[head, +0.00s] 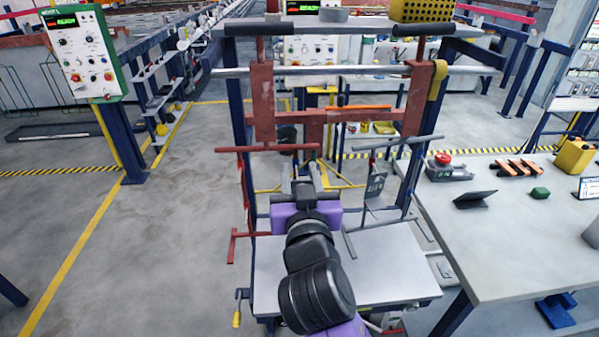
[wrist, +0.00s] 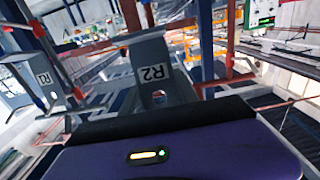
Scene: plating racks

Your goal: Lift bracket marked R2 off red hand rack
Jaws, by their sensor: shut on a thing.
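The red hand rack (head: 316,117) hangs from the horizontal bar of the blue frame, with red crossbars and rods reaching down at the left. My gripper (head: 305,187) is in front of the rack's lower middle, above the grey table. The grey bracket marked R2 (wrist: 153,72) stands straight ahead of the wrist camera, and my gripper is shut on it. In the head view my arm and gripper hide most of this bracket. I cannot tell whether it still touches the rack's hook.
Another marked grey bracket (head: 376,186) hangs at the right and also shows at the wrist view's left (wrist: 40,77). A grey table (head: 395,287) lies below. A bench (head: 510,245) with a red-button box (head: 447,167) stands right. The floor at left is open.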

